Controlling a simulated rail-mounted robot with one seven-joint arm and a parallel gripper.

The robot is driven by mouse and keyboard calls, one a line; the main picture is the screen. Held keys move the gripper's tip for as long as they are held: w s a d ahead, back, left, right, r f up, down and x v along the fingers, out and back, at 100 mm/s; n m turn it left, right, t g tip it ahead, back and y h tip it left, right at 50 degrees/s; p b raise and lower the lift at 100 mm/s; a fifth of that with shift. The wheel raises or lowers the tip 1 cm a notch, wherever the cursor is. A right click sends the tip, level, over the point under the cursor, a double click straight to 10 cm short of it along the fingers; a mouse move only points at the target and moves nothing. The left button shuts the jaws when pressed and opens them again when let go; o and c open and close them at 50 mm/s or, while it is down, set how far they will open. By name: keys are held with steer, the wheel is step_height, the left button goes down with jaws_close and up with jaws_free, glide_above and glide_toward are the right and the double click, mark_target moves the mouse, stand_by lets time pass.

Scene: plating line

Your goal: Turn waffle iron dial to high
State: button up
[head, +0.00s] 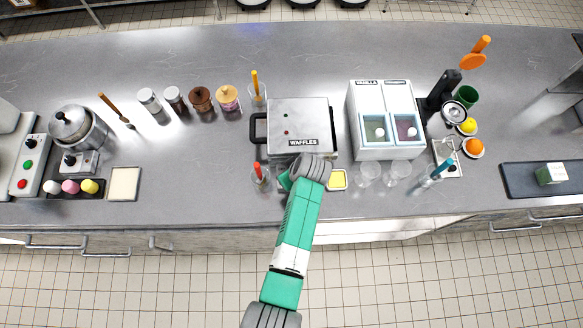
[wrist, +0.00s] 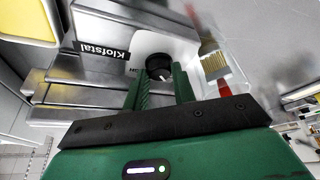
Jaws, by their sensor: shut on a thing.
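The waffle iron (head: 296,116) stands at the counter's front middle, its grey lid closed and labelled "WAFFLES". Its black round dial (wrist: 159,66) sits on a white panel (wrist: 150,44) in the wrist view. A white pointer mark shows on the dial, but the scale lettering is too small or covered to read. My gripper (wrist: 159,82) has its two green fingers on either side of the dial, shut on it. In the head view, my wrist and arm cover the iron's front edge and hide the dial.
A glass with a red-handled tool (head: 259,174) stands just left of my gripper. A small yellow tray (head: 337,180) lies to its right, with empty glasses (head: 369,174) beyond. A white two-bin dispenser (head: 365,95) stands right of the iron.

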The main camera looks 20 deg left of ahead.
steer(key=m, duration=0.2)
steer(key=m+t+h+p, duration=0.1)
steer(key=m, duration=0.1)
steer(key=m+p, duration=0.1)
steer(key=m, duration=0.1)
steer(key=shift+s+a+r+t+h, duration=0.1)
steer(key=shift+s+a+t+h, duration=0.1)
steer(key=shift+a+t+h, duration=0.15)
steer(key=m+h, duration=0.1)
steer(key=m, duration=0.2)
steer(key=m+h, duration=0.1)
steer(key=m, duration=0.2)
steer(key=shift+a+m+t+h, duration=0.1)
steer(key=shift+m+t+h, duration=0.15)
steer(key=shift+m+t, duration=0.1)
steer(key=shift+s, duration=0.1)
steer(key=o, duration=1)
steer(key=v, duration=0.7)
steer(key=shift+s+r+p, duration=0.1)
steer(key=shift+r+p, duration=0.2)
steer(key=shift+p, duration=0.05)
